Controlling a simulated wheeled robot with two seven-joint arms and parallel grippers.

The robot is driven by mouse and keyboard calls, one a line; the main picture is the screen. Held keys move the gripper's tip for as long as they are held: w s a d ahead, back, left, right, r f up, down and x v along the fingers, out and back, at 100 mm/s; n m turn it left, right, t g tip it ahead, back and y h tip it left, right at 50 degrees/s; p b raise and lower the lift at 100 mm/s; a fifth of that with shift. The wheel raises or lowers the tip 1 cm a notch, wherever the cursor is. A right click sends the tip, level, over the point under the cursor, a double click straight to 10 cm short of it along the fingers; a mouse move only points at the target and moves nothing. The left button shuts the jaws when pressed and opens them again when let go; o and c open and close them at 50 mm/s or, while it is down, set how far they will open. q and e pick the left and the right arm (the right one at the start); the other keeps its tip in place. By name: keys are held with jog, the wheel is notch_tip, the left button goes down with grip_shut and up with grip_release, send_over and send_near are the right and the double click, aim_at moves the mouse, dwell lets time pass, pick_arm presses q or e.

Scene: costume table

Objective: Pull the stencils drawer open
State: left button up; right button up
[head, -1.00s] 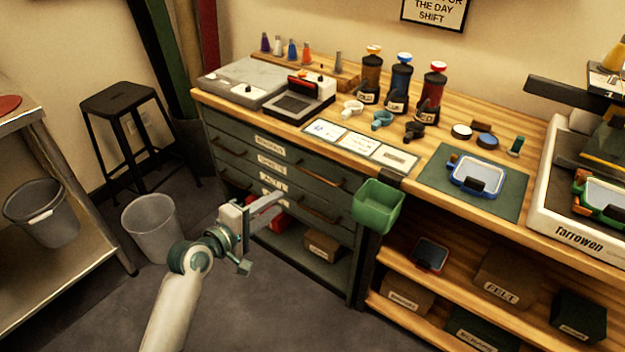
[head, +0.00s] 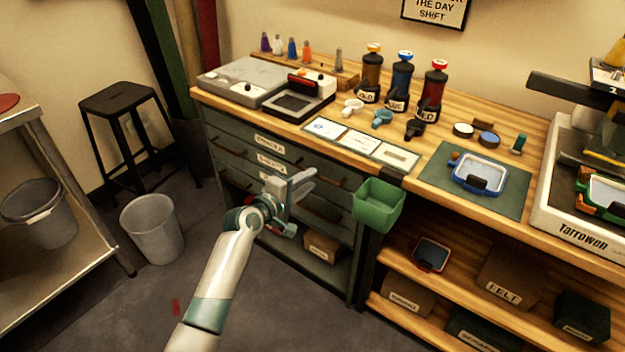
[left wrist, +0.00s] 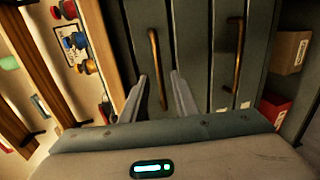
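The dark green drawer cabinet (head: 225,134) stands under the left part of the workbench, with stacked drawers, brass bar handles and white labels. The drawers look shut. The label text is too blurred to tell surely which is stencils, and my gripper hides part of the lower label. My left gripper (head: 305,181) is in front of the right half of the drawers, open and empty. In the left wrist view its fingers (left wrist: 158,86) point at the drawer fronts, with one brass handle (left wrist: 155,58) lined up between the tips. I cannot tell if they touch. My right gripper is out of view.
A green bin (head: 378,207) hangs at the bench edge, close to the right of my gripper. A cardboard box (head: 321,246) sits on the shelf below the drawers. A grey bucket (head: 152,228) and black stool (head: 118,100) stand left. The floor before the cabinet is clear.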

pick_arm(q)
jog(key=x, duration=0.2)
jog(key=shift+w+d, duration=0.2)
jog(key=shift+w, duration=0.1)
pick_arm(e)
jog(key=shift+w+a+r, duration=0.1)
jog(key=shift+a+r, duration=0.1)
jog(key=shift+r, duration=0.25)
pick_arm(q)
jog(key=shift+c, duration=0.7)
jog(key=c, duration=0.5)
grip_shut()
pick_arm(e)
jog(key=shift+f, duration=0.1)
pick_arm(q)
jog(key=shift+f, duration=0.1)
jog(key=shift+s+a, duration=0.15)
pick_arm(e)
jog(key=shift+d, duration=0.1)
